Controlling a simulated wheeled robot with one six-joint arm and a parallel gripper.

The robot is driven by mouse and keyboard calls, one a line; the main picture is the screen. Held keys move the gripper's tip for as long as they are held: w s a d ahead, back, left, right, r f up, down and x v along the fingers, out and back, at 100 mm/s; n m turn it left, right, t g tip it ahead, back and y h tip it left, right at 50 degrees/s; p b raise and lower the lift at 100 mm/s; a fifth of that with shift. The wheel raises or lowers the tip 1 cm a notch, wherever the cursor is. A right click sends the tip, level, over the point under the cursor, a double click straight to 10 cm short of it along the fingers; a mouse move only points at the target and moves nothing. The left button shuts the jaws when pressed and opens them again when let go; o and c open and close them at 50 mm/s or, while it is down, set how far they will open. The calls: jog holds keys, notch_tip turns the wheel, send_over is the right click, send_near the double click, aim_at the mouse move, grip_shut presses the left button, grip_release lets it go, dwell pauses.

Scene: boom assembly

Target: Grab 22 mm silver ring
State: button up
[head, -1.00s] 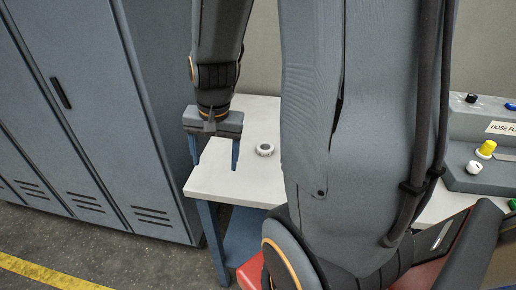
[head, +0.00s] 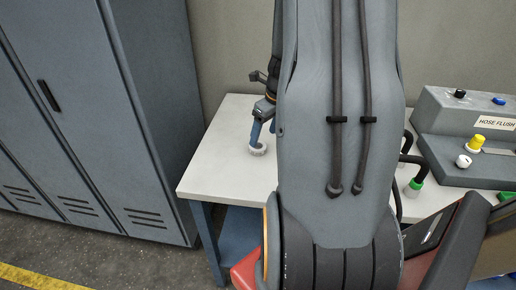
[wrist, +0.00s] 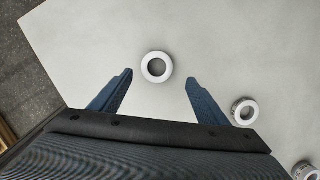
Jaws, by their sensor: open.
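A pale white-silver ring (wrist: 157,67) lies flat on the white table top in the wrist view, just ahead of the gap between my fingertips. My gripper (wrist: 158,78) is open and empty, with one blue finger on each side of that gap. Two more pale rings lie to the lower right, one (wrist: 245,111) beyond the right finger and one (wrist: 306,170) cut by the picture's corner. In the head view my gripper (head: 263,137) points down over the table by a pale ring (head: 258,151); my arm hides the table to the right. No size marking is readable.
The white table (head: 215,165) has a free left part. A grey locker (head: 90,110) stands to its left. A grey control box (head: 465,125) labelled "HOSE FLUSH", with coloured knobs, is at the right. Hoses with a green fitting (head: 413,187) stand beside it.

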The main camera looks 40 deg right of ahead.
aim_at(259, 143)
jog(key=shift+a+x, duration=0.15)
jog(key=shift+x, duration=1.2)
jog(key=shift+a+x, duration=0.15)
jog(key=shift+x, duration=1.25)
jog(key=shift+w+r, duration=0.1)
jog(key=shift+w, duration=0.1)
jog(key=c, duration=1.4)
